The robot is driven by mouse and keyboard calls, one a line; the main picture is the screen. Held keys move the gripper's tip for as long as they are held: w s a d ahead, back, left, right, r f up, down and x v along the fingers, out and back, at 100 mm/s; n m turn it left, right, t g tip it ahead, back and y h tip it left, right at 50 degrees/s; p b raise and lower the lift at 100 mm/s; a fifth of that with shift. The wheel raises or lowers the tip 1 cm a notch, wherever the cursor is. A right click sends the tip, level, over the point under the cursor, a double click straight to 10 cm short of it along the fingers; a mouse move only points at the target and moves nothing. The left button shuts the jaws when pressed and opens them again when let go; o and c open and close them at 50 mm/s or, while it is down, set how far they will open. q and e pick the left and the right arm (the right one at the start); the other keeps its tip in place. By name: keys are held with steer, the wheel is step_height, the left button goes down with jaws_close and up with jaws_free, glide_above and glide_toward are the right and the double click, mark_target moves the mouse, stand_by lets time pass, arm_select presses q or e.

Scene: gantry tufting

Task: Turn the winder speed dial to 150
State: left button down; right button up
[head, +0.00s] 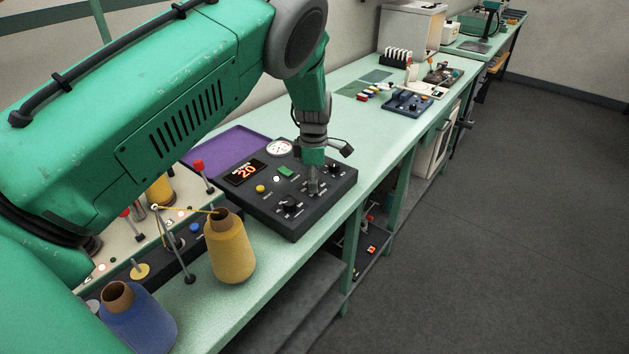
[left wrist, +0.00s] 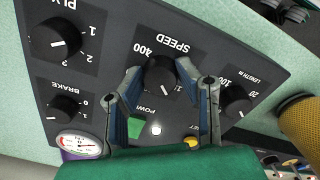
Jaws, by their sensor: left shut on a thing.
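The winder's dark control panel (head: 322,208) stands on the green bench. Its orange display (head: 245,172) reads 20. In the left wrist view the black speed dial (left wrist: 161,76) sits below the upside-down SPEED label, with 400 marked at its upper left. My left gripper (head: 313,186) points down at the panel and is shut on the speed dial, one finger on each side of it. The gripper hides the dial in the head view. A white mark shows on the dial's lower edge. My right gripper is in neither view.
The length dial (left wrist: 236,102), brake dial (left wrist: 65,110) and ply dial (left wrist: 55,40) sit close around the fingers. A yellow cone (head: 230,250) and a blue cone (head: 140,322) stand in front. A purple tray (head: 226,143) lies behind the panel.

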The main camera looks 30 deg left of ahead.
arm_select(q)
steer(key=shift+w+r+n, duration=0.15)
steer(key=shift+w+n, duration=0.05)
steer(key=shift+n, duration=1.4)
steer(key=c, duration=1.2)
jaws_free()
steer(key=shift+a, duration=0.1)
step_height(320, 180, up, 12)
steer(key=shift+f, duration=0.2)
